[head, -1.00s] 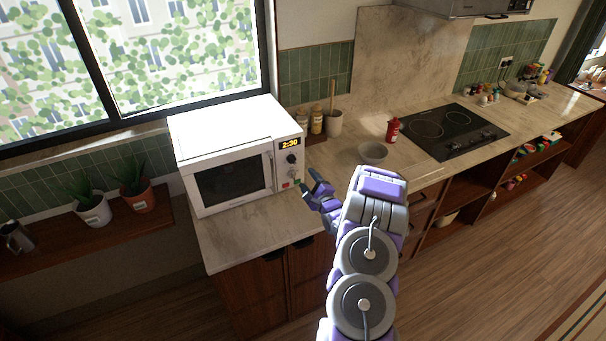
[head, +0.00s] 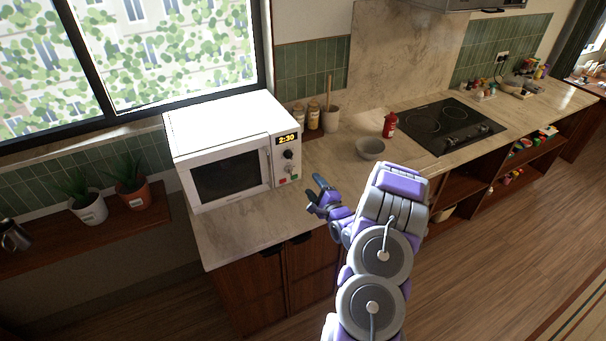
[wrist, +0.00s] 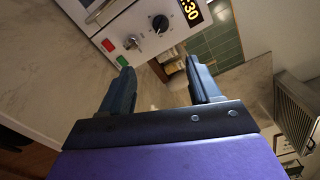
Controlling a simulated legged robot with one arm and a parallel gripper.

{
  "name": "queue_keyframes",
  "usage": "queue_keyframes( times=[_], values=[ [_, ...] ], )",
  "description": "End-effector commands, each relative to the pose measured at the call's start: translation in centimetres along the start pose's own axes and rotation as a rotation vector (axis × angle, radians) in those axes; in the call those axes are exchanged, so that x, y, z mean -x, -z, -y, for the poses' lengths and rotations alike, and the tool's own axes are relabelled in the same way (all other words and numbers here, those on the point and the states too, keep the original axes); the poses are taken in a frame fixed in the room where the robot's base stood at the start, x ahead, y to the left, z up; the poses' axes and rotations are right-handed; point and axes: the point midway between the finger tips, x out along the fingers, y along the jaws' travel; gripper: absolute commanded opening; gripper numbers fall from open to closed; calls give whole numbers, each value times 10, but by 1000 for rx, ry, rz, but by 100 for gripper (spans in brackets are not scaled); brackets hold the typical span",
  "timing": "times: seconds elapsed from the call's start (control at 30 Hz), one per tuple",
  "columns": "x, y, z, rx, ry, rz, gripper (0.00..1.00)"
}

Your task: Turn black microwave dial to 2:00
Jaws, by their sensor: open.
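The white microwave (head: 227,113) stands on the counter below the window, its door shut. Its display (head: 287,138) reads 2:30. The black dial (head: 288,154) is on the right-hand panel just below the display. In the wrist view the black dial (wrist: 160,22) is near the top, with a silver knob (wrist: 131,41) and red and green buttons beside it. My gripper (head: 314,194) is in front of and to the right of the panel, apart from it. In the wrist view my gripper (wrist: 160,77) has its two fingers spread with nothing between them.
A grey bowl (head: 371,148), a red bottle (head: 390,124) and a utensil crock (head: 331,118) stand on the counter (head: 345,170) right of the microwave. A black cooktop (head: 447,125) lies farther right. Two potted plants sit on the low shelf at left.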

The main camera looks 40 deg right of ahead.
Motion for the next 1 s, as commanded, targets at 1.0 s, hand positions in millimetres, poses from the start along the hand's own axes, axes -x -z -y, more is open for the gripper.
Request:
queue_keyframes(
  times=[1.0],
  values=[
    [-1, -8, -1, 1940, 6, 0, 62]
  ],
)
